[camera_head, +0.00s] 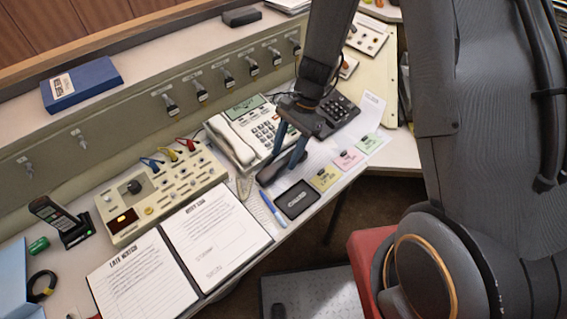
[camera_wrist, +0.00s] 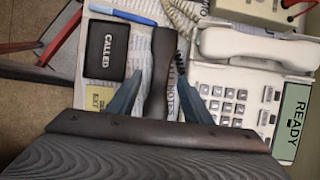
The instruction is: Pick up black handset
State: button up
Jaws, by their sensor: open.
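The black handset (camera_wrist: 163,62) lies on papers on the desk, in the wrist view between the two blue fingers of my gripper (camera_wrist: 163,78). A gap shows on each side of it, and its near end is hidden under the gripper body. In the head view one end of the handset (camera_head: 267,176) shows below the fingertips of my gripper (camera_head: 284,161); the rest is partly covered by the fingers. My gripper is open and points down over it. I cannot tell how far down the fingers reach beside it.
A white telephone (camera_head: 232,144) stands close beside the handset, with its coiled cord (camera_wrist: 185,25) near. A black "CALLED" pad (camera_head: 297,199) lies on the other side, near the desk edge. A black keypad unit (camera_head: 342,110) sits behind my gripper. A switch panel (camera_head: 165,195) stands left.

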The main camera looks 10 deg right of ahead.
aim_at(282, 160)
jog(key=shift+p+x, duration=0.35)
jog(key=shift+x, duration=1.25)
grip_shut()
jog(key=shift+w, duration=0.1)
jog(key=shift+r, duration=0.1)
